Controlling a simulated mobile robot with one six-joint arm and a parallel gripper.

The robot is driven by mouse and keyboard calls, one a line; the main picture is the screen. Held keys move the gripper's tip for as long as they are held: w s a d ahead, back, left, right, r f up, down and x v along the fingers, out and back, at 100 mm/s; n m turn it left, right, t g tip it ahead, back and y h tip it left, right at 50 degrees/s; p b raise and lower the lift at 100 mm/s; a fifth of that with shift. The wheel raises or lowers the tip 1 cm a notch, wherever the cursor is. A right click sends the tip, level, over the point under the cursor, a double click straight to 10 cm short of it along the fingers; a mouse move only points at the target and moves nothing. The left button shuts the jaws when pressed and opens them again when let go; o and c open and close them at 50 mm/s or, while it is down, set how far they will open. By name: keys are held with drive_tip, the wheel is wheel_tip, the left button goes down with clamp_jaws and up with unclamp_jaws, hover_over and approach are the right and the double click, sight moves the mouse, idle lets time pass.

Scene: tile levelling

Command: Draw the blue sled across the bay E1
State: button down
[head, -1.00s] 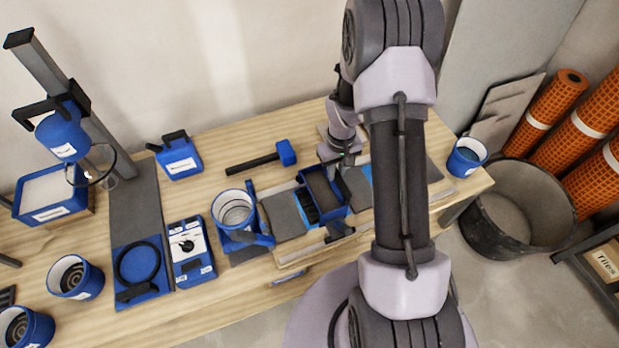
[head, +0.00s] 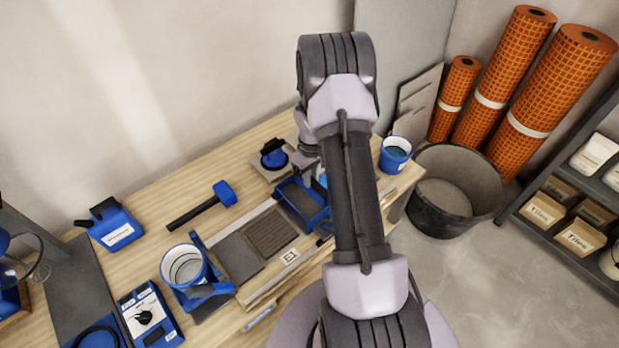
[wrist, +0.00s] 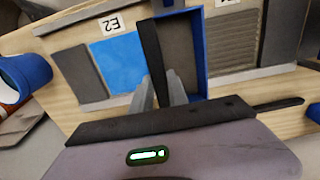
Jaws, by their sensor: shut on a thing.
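The blue sled (head: 312,222), an open frame with a dark inside, sits on the strip of bays, just right of bay E1, whose label (head: 290,257) faces front. A ribbed grey-brown bed (head: 270,232) shows in E1; it also appears right of the sled (wrist: 203,55) in the wrist view (wrist: 233,42). My gripper (wrist: 160,82) is shut on the sled's black bar (wrist: 152,50). In the head view, my arm hides the fingers and the sled's right side. Bay E2's label (wrist: 113,25) and bright blue patch (wrist: 112,62) lie left of the sled.
A mallet (head: 205,205) and a dark-and-blue tool (head: 273,153) lie behind. Another bucket (head: 396,152) stands at the right end; a black tub (head: 450,190) is on the floor beyond.

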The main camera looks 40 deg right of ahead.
drive_tip(key=c, duration=1.3)
unclamp_jaws()
drive_tip(key=shift+r, duration=0.1)
wheel_tip(320, 180, up, 17)
drive_tip(key=p, duration=0.5)
drive_tip(key=shift+r, duration=0.15)
drive_tip(key=s+a+r+m+t+b, duration=0.15)
drive_tip(key=s+a+r, duration=0.25)
drive_tip(key=a+r, duration=0.6)
drive_tip(key=s+a+r+m+t+b, duration=0.1)
drive_tip(key=s+a+r+t+b, duration=0.15)
drive_tip(key=a+r, duration=0.7)
drive_tip(key=s+a, duration=0.3)
drive_tip(key=s, duration=0.1)
drive_tip(key=s+a+f+m+t+y, duration=0.1)
drive_tip(key=s+a, duration=0.3)
drive_tip(key=s+a+f+m+y+b, duration=0.1)
drive_tip(key=s+a, duration=0.3)
drive_tip(key=shift+s+f+t, duration=0.1)
drive_tip(key=shift+s+t, duration=0.3)
